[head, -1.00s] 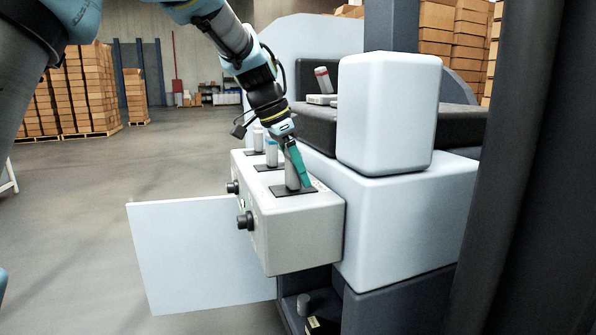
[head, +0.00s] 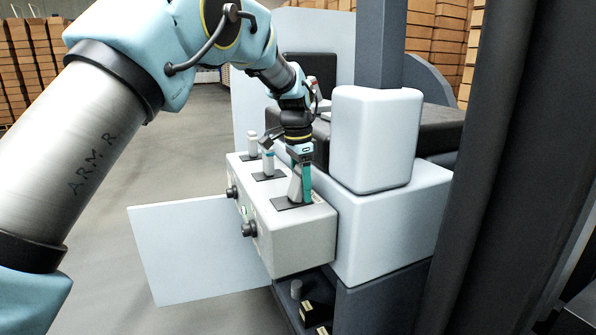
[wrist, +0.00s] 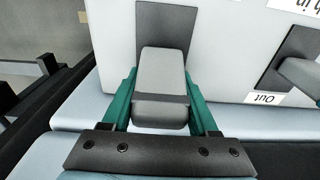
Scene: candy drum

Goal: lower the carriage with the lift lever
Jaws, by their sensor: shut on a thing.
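A grey control box (head: 295,245) carries a row of levers on its top. My gripper (head: 304,178) is at the nearest lever (head: 294,189), a thick grey one in a dark slot plate. In the wrist view the lever (wrist: 160,82) stands between the two green fingers of my gripper (wrist: 160,74), one on each side, and they are shut on it. The lever's label is not readable here. The carriage cannot be made out for certain in these views.
A middle lever (head: 268,162) and a far lever (head: 252,144) stand behind the held one. Black knobs (head: 249,230) stick out of the box's side. A pale panel (head: 200,250) hangs at its left. A pale rounded block (head: 375,140) stands close on the right.

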